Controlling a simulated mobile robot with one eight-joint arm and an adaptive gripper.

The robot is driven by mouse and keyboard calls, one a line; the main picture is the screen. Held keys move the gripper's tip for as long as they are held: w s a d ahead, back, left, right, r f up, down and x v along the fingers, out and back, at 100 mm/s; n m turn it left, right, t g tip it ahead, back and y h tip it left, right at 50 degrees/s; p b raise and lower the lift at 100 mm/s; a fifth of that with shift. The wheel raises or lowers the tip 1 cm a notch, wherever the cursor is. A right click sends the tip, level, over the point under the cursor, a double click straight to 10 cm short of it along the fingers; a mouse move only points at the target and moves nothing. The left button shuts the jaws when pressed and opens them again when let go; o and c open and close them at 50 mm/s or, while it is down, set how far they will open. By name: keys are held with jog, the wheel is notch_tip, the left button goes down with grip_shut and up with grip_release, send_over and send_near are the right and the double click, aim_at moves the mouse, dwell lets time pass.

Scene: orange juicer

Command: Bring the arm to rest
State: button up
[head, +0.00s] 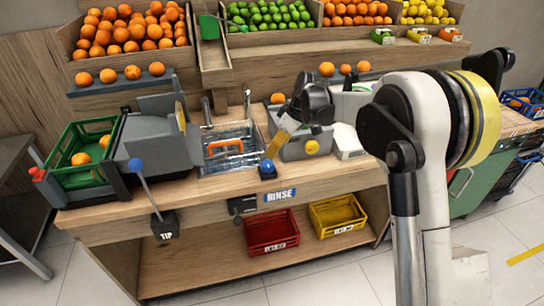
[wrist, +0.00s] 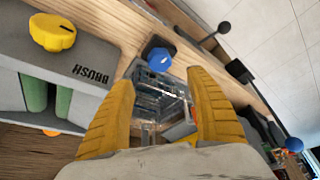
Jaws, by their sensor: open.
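My gripper (head: 278,144) hangs over the counter, just right of the sink in the head view. In the wrist view its two yellow fingers (wrist: 161,95) stand wide apart with nothing between them. Beyond them lie the sink basin (wrist: 165,92) and a blue knob on a dark base (wrist: 160,60). In the head view this knob (head: 267,166) is just below the fingertips; I cannot tell whether they touch it. My white arm (head: 435,150) rises at the right and covers part of the counter.
The grey brush unit (head: 290,150) with a yellow knob (head: 312,147) stands close right of my gripper. The sink (head: 228,157) holds an orange-handled item (head: 225,146). A green crate (head: 82,160) and a tip lever (head: 145,185) are at left. Red (head: 270,232) and yellow (head: 337,214) crates sit below.

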jog(key=shift+v, duration=0.85)
jog(key=s+d+r+m+t+h, duration=0.1)
jog(key=s+d+r+m, duration=0.2)
jog(key=s+d+r, duration=0.45)
jog(key=s+d+r+m+t+h, duration=0.1)
jog(key=s+d+r+m+t, duration=0.3)
jog(key=s, duration=0.6)
jog(key=s+d+f+m+h, duration=0.1)
jog(key=s+d+f+m, duration=0.1)
jog(key=s, duration=0.7)
jog(key=s+d+f+m+h, duration=0.1)
jog(key=s+d+m, duration=0.2)
jog(key=s, duration=0.7)
jog(key=shift+d+f, duration=0.4)
jog(key=shift+d, duration=0.1)
